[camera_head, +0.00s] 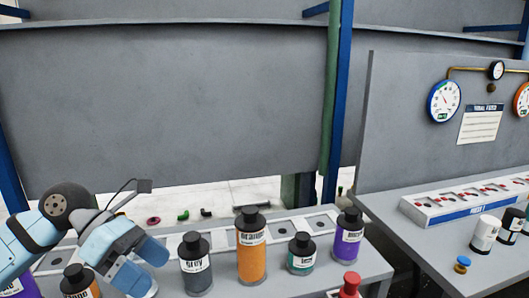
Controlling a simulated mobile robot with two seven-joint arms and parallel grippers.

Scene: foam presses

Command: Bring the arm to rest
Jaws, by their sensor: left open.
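My left arm comes in from the left edge. Its gripper (155,268) is low at the left of the view, over the near bench, with its light blue fingers apart and nothing seen between them. A grey bottle (196,268) with a black cap stands just right of the fingers; I cannot tell whether they touch it. My right gripper is not in view.
An orange bottle (251,250), a teal bottle (301,256) and a purple bottle (348,237) stand further right. Another capped bottle (78,281) is at lower left. The right bench holds a switch panel (440,215) and a white bottle (485,235). A blue post (341,110) rises behind.

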